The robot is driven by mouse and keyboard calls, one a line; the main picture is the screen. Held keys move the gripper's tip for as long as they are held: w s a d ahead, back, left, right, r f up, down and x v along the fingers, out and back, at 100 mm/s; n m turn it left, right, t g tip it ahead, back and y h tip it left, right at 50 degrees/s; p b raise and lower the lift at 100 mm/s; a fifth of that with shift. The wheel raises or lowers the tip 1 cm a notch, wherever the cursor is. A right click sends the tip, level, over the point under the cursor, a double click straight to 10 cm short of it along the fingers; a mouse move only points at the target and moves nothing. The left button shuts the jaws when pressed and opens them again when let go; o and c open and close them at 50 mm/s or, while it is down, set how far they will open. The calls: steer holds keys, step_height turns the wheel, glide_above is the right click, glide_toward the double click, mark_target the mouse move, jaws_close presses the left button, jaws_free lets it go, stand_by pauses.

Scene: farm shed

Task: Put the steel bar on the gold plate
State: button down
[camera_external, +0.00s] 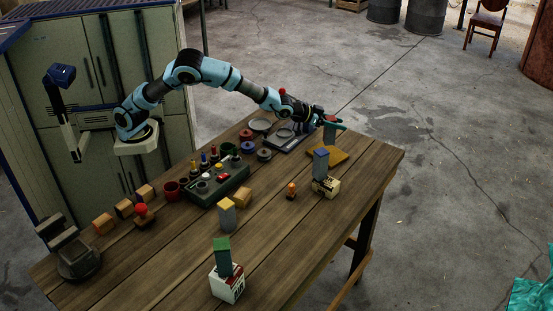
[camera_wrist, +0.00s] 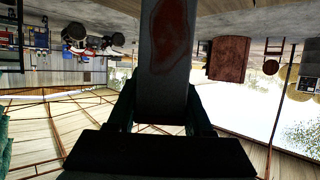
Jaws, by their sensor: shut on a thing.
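My gripper (camera_external: 331,124) is at the far right end of the wooden table, its fingers shut on an upright bar (camera_external: 330,135) with a reddish face. In the wrist view this bar (camera_wrist: 166,60) is dark grey steel with a rust-red patch, between the two dark fingers (camera_wrist: 163,112). The gold plate (camera_external: 328,154) is a flat yellow-orange square on the table. The bar's lower end is over or at the plate's back part; I cannot tell if it touches. The wrist view does not show the plate.
A grey bar with a blue top (camera_external: 321,160) stands on a small cream box (camera_external: 326,187) in front of the plate. A green block (camera_external: 222,250) stands on a white box (camera_external: 227,286). A dark green tray (camera_external: 219,186) and several small pots and blocks line the table's back.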

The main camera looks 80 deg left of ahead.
steer(key=shift+f+p, duration=0.4)
steer(key=shift+f, duration=2)
steer(key=shift+c, duration=1.5)
jaws_free()
steer(key=shift+s+r, duration=0.1)
steer(key=shift+r, duration=0.05)
steer(key=b+v, duration=0.3)
steer(key=v, duration=0.9)
